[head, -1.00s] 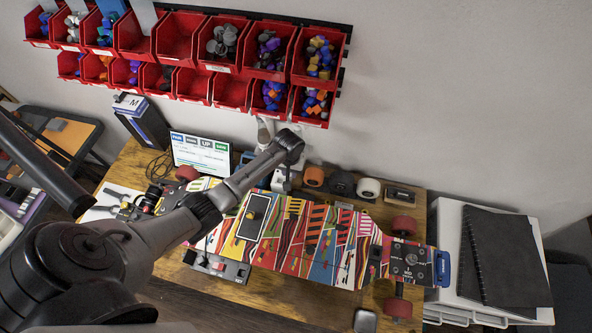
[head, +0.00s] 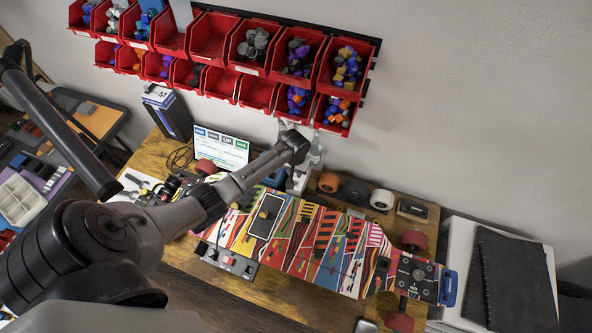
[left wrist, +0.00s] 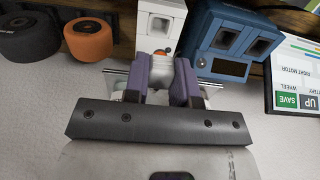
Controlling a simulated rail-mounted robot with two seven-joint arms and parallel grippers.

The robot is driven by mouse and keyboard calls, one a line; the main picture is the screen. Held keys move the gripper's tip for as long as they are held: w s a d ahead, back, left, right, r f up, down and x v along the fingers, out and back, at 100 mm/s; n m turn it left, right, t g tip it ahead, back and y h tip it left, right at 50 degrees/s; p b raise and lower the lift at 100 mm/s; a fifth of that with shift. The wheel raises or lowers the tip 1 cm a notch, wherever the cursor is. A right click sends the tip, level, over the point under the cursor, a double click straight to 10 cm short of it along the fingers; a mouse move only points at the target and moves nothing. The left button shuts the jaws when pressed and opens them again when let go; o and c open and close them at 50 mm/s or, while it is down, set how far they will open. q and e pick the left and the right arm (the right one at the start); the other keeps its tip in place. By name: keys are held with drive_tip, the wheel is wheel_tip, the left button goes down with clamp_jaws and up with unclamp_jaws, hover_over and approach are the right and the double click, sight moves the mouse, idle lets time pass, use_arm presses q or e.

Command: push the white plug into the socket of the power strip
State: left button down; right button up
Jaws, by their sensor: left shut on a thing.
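My left gripper (left wrist: 162,80) has purple finger pads and is shut on the white plug (left wrist: 158,68), which shows only partly between the pads. The white power strip (left wrist: 157,22) lies just beyond the fingertips in the left wrist view, with a dark square socket opening in its face. The plug is close to the strip; I cannot tell whether they touch. In the head view my left gripper (head: 306,163) is at the back of the bench, partly hidden by my wrist, over the white power strip (head: 297,184). My right gripper is not in view.
A blue device (left wrist: 226,42) stands right beside the strip. An orange wheel (left wrist: 88,40) and other wheels are on its other side. A screen (head: 221,147) stands to the left. A colourful skateboard deck (head: 310,240) fills the bench front. Red bins (head: 257,95) hang above.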

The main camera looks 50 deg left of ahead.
use_arm(q)
drive_tip(key=shift+f, duration=0.15)
drive_tip(key=shift+f+b, duration=0.8)
drive_tip(key=shift+f, duration=0.9)
drive_tip(key=shift+f, duration=0.3)
drive_tip(key=shift+f, duration=0.35)
idle(0.8)
drive_tip(key=shift+f, duration=0.15)
idle(0.6)
drive_tip(key=shift+f, duration=0.25)
idle(0.5)
